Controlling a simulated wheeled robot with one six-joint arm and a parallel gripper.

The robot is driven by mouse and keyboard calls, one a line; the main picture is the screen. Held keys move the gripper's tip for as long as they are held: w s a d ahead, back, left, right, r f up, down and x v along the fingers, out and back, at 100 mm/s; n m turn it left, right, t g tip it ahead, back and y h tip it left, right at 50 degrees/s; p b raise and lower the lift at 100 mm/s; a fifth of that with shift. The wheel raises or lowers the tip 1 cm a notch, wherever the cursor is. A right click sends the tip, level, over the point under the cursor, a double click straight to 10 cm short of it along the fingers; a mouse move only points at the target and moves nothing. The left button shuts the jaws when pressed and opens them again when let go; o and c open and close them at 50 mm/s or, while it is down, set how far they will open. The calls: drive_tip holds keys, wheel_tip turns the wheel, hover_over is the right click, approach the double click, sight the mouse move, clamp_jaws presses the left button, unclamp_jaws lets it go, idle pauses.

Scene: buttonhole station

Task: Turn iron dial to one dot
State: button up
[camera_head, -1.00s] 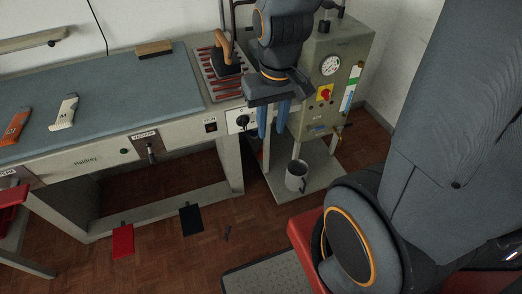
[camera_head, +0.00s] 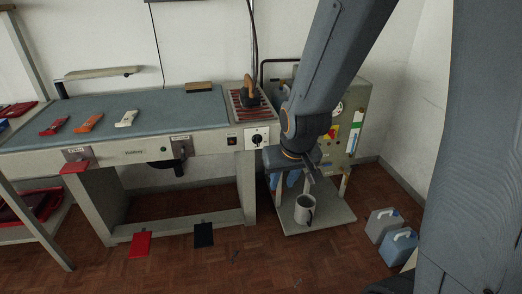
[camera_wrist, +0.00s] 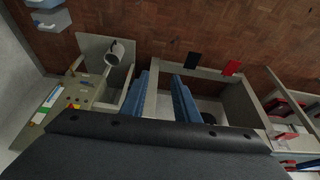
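The iron dial (camera_head: 257,138) is a round black knob on a white plate. It sits on the bench's front panel, below the iron (camera_head: 251,97). The dots and the dial's setting are too small to read. My gripper (camera_head: 284,180) is right of the dial and lower, apart from it, with its blue fingers partly hidden by my wrist. In the wrist view my gripper (camera_wrist: 161,88) shows two blue fingers spread with an empty gap between them. I cannot make out the dial in the wrist view.
A grey steam unit (camera_head: 352,125) with a red switch stands right of the bench. A mug (camera_head: 305,208) stands on its low shelf. A red pedal (camera_head: 140,245) and a black pedal (camera_head: 204,235) lie below the bench. Two jugs (camera_head: 399,245) stand on the floor at right.

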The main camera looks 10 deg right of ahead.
drive_tip(key=w+d+f+t+b, duration=0.1)
drive_tip(key=w+f+t+b, duration=0.25)
drive_tip(key=w, duration=0.45)
drive_tip(key=w+f+t+b, duration=0.2)
drive_tip(key=w+f+b, duration=0.15)
drive_tip(key=w, duration=0.55)
drive_tip(key=t+b, duration=0.7)
drive_tip(key=t, duration=0.1)
approach(259, 138)
drive_tip(key=shift+w+a+f, duration=0.1)
drive_tip(key=shift+w, duration=1.9)
drive_tip(key=shift+w+a, duration=0.1)
drive_tip(key=shift+w, duration=1.9)
clamp_jaws()
drive_tip(key=shift+d, duration=0.25)
drive_tip(key=shift+a, duration=0.2)
